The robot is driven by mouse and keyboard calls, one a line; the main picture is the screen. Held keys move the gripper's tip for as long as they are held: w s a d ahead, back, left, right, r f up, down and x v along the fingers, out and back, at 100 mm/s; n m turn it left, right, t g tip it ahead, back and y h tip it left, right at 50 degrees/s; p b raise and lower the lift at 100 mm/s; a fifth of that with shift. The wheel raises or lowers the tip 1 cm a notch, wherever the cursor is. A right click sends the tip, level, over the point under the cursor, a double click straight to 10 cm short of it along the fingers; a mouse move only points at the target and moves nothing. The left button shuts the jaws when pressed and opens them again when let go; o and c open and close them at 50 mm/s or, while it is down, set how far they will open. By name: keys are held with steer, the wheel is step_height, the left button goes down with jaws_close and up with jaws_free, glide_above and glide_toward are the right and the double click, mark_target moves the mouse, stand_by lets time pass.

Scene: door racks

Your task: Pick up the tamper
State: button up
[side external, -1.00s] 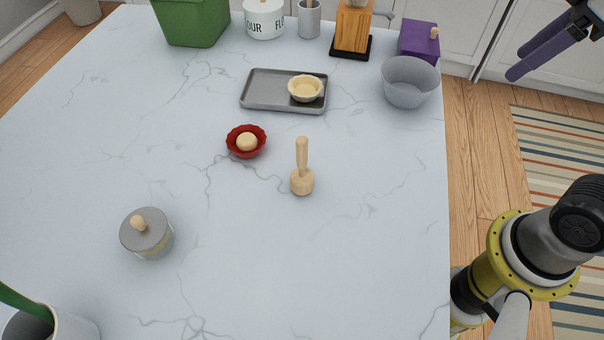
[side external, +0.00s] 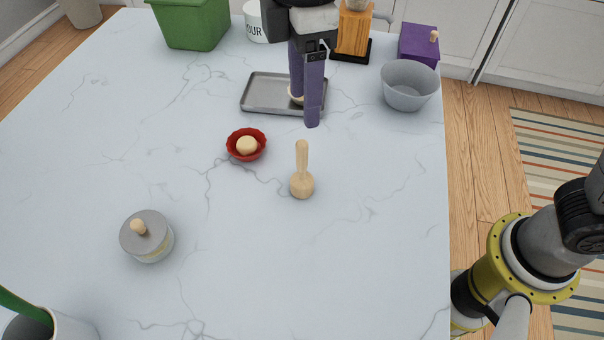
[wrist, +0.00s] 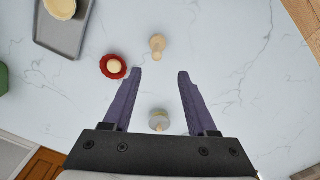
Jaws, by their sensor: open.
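The wooden tamper (side external: 302,170) stands upright on the marble counter, with its round head down and its handle up. In the wrist view the tamper (wrist: 157,46) shows from above, beyond my fingertips and between their lines. My gripper (side external: 308,110) is open and empty, above the counter near the grey tray, with its purple fingers pointing down. In the wrist view the two fingers of my gripper (wrist: 160,74) are wide apart. Nothing touches the tamper.
A red bowl with a pale ball (side external: 246,158) lies left of the tamper. Behind are a grey tray (side external: 258,92) with a pale cup, partly hidden, and a grey bowl (side external: 408,88) at right. A lidded jar (side external: 147,240) stands front left.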

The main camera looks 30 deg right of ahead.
mark_target(302, 143)
step_height(302, 143, down, 7)
steer(key=shift+d+r, duration=0.1)
steer(key=shift+w+f, duration=0.15)
steer(key=shift+f, duration=1.3)
steer(key=shift+w+f, duration=0.1)
steer(key=shift+f, duration=1.35)
jaws_close()
